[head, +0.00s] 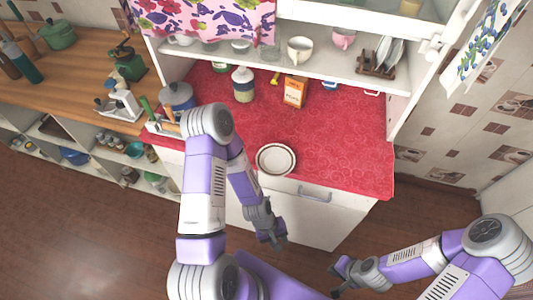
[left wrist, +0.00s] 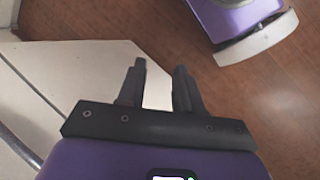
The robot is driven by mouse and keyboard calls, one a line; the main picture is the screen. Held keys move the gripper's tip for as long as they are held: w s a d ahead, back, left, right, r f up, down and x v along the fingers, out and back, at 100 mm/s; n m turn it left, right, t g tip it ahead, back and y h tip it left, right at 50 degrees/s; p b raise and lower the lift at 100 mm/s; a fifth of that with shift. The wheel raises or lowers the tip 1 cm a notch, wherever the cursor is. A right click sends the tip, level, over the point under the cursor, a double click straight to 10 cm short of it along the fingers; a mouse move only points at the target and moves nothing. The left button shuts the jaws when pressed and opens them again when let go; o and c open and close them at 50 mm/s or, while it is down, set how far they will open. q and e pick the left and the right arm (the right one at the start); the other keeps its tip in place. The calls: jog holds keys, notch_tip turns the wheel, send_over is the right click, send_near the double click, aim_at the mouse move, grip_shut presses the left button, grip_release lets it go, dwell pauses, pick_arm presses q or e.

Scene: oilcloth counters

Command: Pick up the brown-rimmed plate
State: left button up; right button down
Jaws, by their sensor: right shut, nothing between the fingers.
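The brown-rimmed plate (head: 276,159) is white with a dark rim. It lies flat and empty on the red counter (head: 340,150), close to the front edge. My left gripper (head: 275,240) hangs in front of the cabinet, lower than the counter top and apart from the plate. In the left wrist view its two fingers (left wrist: 160,85) stand apart with nothing between them. My right gripper (head: 340,271) is shut and empty over the floor, well away from the plate. The plate does not show in the left wrist view.
At the back of the counter stand a jar (head: 243,85), an orange box (head: 295,90) and a grey pot (head: 177,97). A shelf with cups and a plate rack (head: 380,58) hangs above. The counter right of the plate is clear. A drawer handle (head: 315,194) juts out below.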

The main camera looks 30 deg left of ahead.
pick_arm(q)
jog(key=w+a+r+m+t+h+p, duration=0.4)
jog(key=a+r+m, duration=0.65)
jog(key=m, duration=0.65)
jog(key=w+a+r+m+t+h+p, duration=0.1)
jog(key=w+a+r+m+t+p, duration=0.3)
jog(key=a+r+m, duration=1)
jog(key=w+d+f+m+t+b, duration=0.1)
jog(key=w+d+f+m, duration=0.1)
jog(key=d+f, duration=0.3)
jog(key=w+d, duration=0.1)
jog(key=d, duration=0.3)
jog(key=shift+w+b, duration=0.15)
jog(key=shift+b, duration=0.25)
jog(key=shift+f, duration=0.1)
grip_shut()
